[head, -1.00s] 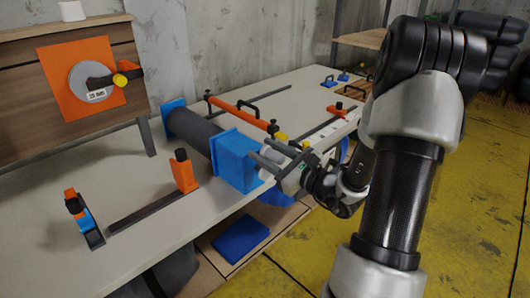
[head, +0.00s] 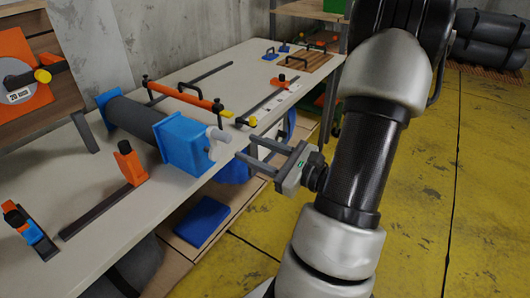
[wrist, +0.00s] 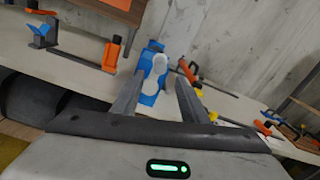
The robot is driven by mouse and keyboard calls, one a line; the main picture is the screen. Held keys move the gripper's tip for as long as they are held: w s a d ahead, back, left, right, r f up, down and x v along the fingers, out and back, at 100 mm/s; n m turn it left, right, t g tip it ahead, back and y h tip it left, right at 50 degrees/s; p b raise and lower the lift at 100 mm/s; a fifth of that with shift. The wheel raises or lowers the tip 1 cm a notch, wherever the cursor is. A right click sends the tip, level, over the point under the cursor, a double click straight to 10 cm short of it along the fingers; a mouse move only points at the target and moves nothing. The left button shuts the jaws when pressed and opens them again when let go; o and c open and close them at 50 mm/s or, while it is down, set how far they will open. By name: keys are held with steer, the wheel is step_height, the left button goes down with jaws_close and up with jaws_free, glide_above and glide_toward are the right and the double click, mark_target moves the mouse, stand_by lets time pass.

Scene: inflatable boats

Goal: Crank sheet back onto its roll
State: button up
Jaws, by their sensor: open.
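The dark grey roll (head: 132,117) lies along the table between two blue end holders. The near blue holder (head: 185,147) carries a pale crank (head: 218,143) on its right-hand end face. In the wrist view the crank (wrist: 157,70) shows between my fingers, with blue holder parts (wrist: 150,99) behind it. My gripper (head: 247,147) is open and empty. Its two fingers point at the crank from the right, and a small gap seems to part them from it. I cannot make out a loose sheet end on the roll.
The pale table (head: 125,220) also bears an orange clamp bar (head: 182,93), dark rails and an orange-headed clamp (head: 130,165) at left. A wooden board with an orange panel (head: 22,75) stands at far left. The yellow floor (head: 420,190) to the right is open.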

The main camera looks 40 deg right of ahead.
steer(key=shift+v, duration=1.7)
